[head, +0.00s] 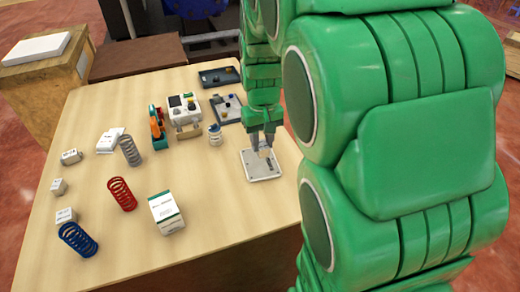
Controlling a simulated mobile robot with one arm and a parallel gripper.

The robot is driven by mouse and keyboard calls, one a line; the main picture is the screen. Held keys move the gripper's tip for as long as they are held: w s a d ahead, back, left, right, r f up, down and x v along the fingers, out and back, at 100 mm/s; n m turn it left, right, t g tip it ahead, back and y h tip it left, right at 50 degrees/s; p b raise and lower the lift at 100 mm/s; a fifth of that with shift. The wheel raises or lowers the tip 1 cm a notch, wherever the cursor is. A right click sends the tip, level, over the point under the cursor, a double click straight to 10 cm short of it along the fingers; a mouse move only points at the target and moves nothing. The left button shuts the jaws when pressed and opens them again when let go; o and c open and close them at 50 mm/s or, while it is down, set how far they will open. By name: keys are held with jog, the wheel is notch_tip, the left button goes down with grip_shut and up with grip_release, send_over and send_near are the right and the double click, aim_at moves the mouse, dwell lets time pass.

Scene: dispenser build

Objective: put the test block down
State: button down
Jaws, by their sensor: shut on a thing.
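My gripper (263,147) points down over a light grey square plate (255,173) at the right part of the table. It is shut on a small tan block (265,153), which I take for the test block. The fingers hide most of the block. I cannot tell whether the block touches the plate or hangs just above it. A dark slot or mark (270,163) shows on the plate beside the block.
On the table (110,255) stand a grey spring (130,151), a red spring (122,194), a blue spring (78,239) and a white box (166,212). A white device (184,108), a small spring piece (215,135) and dark trays (218,76) are farther back. The front right tabletop is clear.

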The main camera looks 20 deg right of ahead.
jog(key=shift+w+d+f, duration=0.1)
jog(key=shift+w+f, duration=0.95)
jog(key=shift+f, duration=1.75)
jog(key=shift+f, duration=0.1)
jog(key=c, duration=0.8)
grip_release()
notch_tip(320, 180, up, 12)
